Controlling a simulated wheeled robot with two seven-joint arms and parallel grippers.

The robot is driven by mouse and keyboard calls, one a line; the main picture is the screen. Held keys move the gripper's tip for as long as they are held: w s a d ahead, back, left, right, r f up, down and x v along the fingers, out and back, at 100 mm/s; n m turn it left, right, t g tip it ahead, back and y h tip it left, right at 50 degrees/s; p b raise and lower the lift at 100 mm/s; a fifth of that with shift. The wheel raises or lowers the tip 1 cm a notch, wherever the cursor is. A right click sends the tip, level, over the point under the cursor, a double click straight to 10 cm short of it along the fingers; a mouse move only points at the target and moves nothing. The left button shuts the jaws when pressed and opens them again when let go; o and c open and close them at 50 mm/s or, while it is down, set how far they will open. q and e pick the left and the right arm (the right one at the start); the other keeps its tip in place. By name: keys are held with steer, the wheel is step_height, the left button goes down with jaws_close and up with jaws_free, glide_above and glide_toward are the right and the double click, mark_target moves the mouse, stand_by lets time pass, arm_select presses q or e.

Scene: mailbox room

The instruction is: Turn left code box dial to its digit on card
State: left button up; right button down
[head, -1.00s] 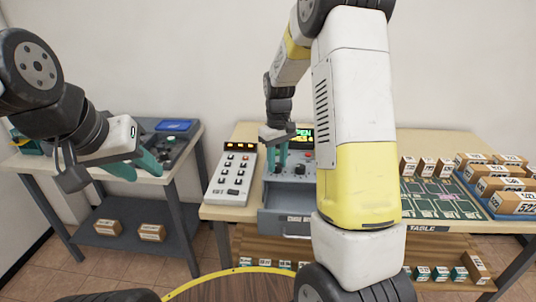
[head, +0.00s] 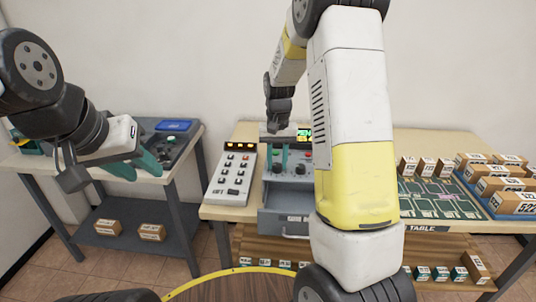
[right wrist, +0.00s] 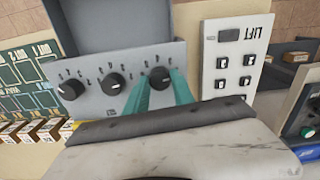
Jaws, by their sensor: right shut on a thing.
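The grey code box (head: 291,181) stands on the right-hand table with several black dials on its front and a lit green display (head: 304,133), partly hidden by my arm. My right gripper (head: 279,158) reaches down to the box's left side. In the right wrist view, which is turned around, the left dial (right wrist: 160,77) sits between the green fingertips (right wrist: 161,86), which are shut on it. The middle dial (right wrist: 112,83) and the other end dial (right wrist: 70,89) are free. My left gripper (head: 137,166) is open and empty over the left table. I cannot make out a code card.
A keypad panel (head: 233,175) marked LIFT stands close left of the code box. An open grey drawer (head: 285,222) juts out below the dials. A green board (head: 440,198) and boxes (head: 490,168) lie to the right. My right arm hides the table's middle.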

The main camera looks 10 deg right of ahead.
mark_target(277, 164)
steer(key=shift+m, duration=0.7)
steer(key=c, duration=1.1)
jaws_free()
steer(key=shift+r, duration=3.95)
steer(key=s+a+r+n+t, duration=0.1)
steer(key=s+r+t, duration=0.1)
steer(key=s, duration=0.6)
steer(key=s+r+n+t+y, duration=0.1)
steer(key=s+r+t, duration=0.1)
steer(key=s+r, duration=0.3)
steer(key=s+a+r+n+t+y, duration=0.1)
steer(key=s+r+n+t, duration=0.1)
steer(key=s, duration=0.9)
steer(key=shift+s+a+r, duration=0.1)
steer(key=shift+a+r, duration=0.1)
steer(key=shift+r, duration=0.2)
steer(key=shift+s+a+r, duration=0.1)
steer(key=shift+a+r, duration=0.05)
steer(key=shift+r, duration=0.25)
